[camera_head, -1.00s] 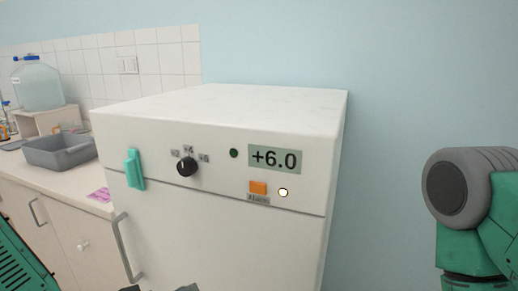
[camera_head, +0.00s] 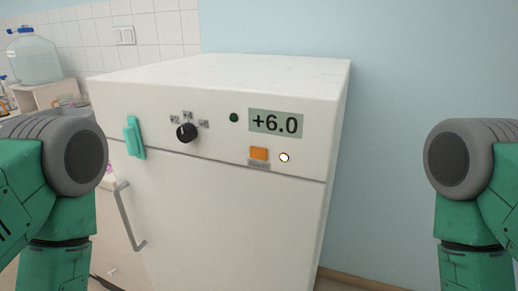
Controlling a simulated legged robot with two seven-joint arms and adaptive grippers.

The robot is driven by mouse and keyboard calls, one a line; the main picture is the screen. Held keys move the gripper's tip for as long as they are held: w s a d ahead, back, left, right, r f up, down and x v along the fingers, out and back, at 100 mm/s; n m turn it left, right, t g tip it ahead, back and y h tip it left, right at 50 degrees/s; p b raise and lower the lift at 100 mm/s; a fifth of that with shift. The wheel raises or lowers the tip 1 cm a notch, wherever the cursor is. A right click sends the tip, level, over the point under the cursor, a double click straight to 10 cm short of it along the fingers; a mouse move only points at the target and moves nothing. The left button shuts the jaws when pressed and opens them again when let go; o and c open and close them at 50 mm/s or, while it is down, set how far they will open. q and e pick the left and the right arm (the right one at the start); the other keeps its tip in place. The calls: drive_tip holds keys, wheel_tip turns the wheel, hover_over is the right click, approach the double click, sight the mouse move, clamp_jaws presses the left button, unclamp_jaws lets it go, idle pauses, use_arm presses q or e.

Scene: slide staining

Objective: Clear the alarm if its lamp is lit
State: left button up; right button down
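A white fridge-like cabinet (camera_head: 230,210) stands in front of me with its door shut. Its front panel has a display (camera_head: 276,123) reading +6.0. Below the display are an orange button (camera_head: 259,153) with a small label under it and, to its right, a small round lamp (camera_head: 284,158) that glows bright white. A dark green round indicator (camera_head: 234,118) left of the display looks unlit. A black knob (camera_head: 187,133) with small position labels sits further left. My arms show at both sides, but neither gripper is in view.
A teal latch (camera_head: 134,138) is on the panel's left, above a grey door handle (camera_head: 130,216). A counter at the left holds a large water bottle (camera_head: 34,55) and is partly hidden by my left arm. The blue wall right of the cabinet is bare.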

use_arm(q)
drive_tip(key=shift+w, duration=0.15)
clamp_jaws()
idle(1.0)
